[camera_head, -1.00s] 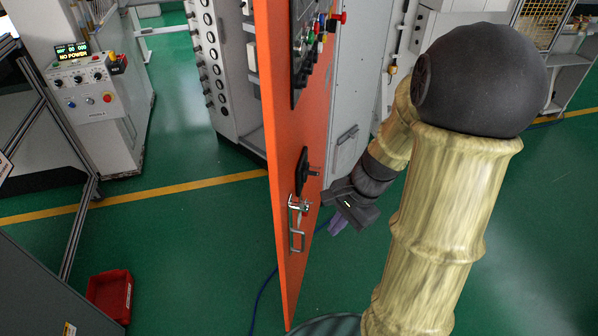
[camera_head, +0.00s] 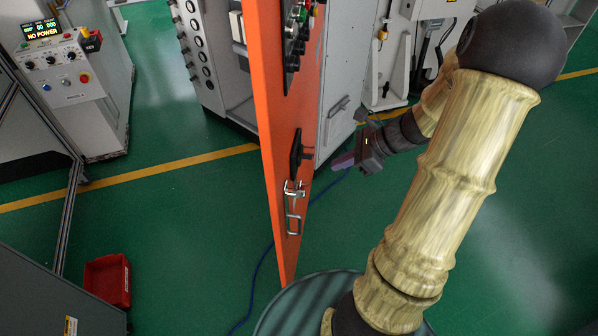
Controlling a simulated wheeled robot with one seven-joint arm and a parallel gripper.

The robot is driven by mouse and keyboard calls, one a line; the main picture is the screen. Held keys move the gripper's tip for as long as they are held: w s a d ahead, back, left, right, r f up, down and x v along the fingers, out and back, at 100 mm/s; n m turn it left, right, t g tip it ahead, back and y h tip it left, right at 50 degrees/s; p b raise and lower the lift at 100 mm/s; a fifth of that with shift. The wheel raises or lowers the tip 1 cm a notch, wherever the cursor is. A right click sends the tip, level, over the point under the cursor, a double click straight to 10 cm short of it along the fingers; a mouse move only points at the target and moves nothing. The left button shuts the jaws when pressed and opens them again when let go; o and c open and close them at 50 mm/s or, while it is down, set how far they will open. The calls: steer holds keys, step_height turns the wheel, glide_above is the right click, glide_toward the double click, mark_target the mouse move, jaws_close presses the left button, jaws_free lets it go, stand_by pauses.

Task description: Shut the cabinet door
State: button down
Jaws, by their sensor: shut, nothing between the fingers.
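The orange cabinet door (camera_head: 270,130) stands open, seen nearly edge-on in the middle of the head view. A metal handle (camera_head: 293,215) and a dark latch plate (camera_head: 296,155) sit on its right face. The grey cabinet body (camera_head: 345,75) is behind the door, with its inside partly showing to the left. My gripper (camera_head: 345,160) is to the right of the door, at about latch height in the picture. Its purple fingers point left towards the door's face, and a gap shows between them. The fingers are shut and hold nothing.
A grey control console (camera_head: 75,90) stands at the left. A red bin (camera_head: 108,281) lies on the green floor at the lower left, near a grey panel (camera_head: 50,290). A blue cable (camera_head: 257,280) runs on the floor below the door. Floor at the right is clear.

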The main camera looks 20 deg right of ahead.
mark_target(288, 179)
steer(key=x, duration=0.3)
steer(key=a+r+x, duration=0.1)
steer(key=x, duration=0.3)
steer(key=p+x, duration=0.1)
steer(key=x, duration=0.3)
steer(key=shift+w+a+r, duration=0.2)
steer(key=shift+w+a, duration=0.15)
steer(key=shift+w, duration=0.1)
steer(key=shift+w+a+f, duration=0.1)
steer(key=shift+w+a, duration=0.1)
steer(key=shift+a, duration=0.15)
